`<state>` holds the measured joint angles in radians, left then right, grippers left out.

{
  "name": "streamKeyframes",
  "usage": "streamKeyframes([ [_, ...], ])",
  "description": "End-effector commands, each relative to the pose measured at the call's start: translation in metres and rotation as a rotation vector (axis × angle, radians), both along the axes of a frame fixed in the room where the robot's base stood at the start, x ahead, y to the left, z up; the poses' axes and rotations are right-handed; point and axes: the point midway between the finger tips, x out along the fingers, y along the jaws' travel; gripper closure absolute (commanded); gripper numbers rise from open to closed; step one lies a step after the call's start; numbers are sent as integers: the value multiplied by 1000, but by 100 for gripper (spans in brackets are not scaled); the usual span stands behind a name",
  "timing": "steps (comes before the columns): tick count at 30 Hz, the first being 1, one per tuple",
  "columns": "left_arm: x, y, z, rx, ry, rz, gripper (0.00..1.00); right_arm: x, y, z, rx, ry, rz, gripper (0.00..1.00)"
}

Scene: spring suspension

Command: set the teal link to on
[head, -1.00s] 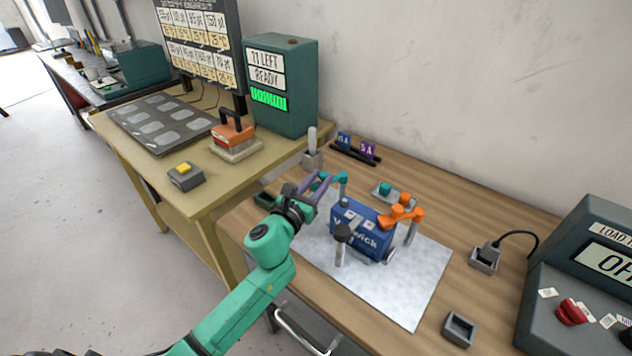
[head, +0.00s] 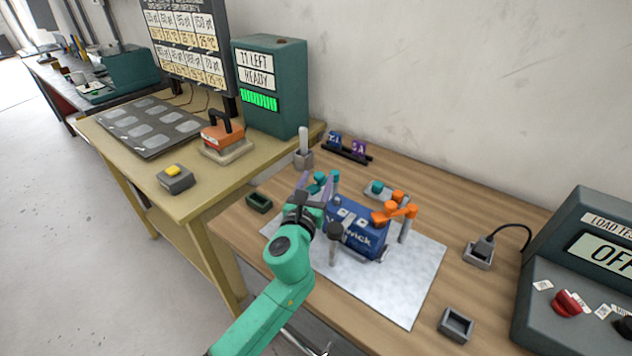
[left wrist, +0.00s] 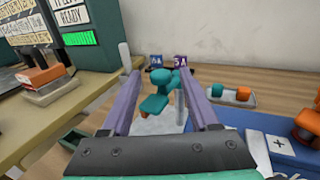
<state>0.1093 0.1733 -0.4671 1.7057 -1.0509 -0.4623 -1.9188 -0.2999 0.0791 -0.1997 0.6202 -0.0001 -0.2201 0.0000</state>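In the left wrist view, the teal link (left wrist: 158,88) is an arm with rounded knobs, seen between my fingers. My left gripper (head: 304,186) has purple fingers and is at the block's left side. In the left wrist view, my left gripper (left wrist: 157,75) is open, with one finger on each side of the link and gaps visible. An orange link (head: 395,212) is at the block's right end. My right gripper is out of view.
A tray with teal and orange caps (head: 382,190) lies behind. A dark green bin (head: 259,202) is at left. The white mat (head: 400,290) is clear in front.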

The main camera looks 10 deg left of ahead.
Motion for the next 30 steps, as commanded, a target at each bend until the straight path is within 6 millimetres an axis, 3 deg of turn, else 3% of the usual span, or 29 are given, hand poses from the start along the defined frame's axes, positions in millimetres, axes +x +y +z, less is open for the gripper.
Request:
streamKeyframes([
  [9,-1,0,0,0,0,-1,37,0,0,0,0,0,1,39],
  [13,-13,1,-1,2,0,-1,37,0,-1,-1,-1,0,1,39],
  [30,-135,7,-3,1,2,-3,37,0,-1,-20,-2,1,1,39],
])
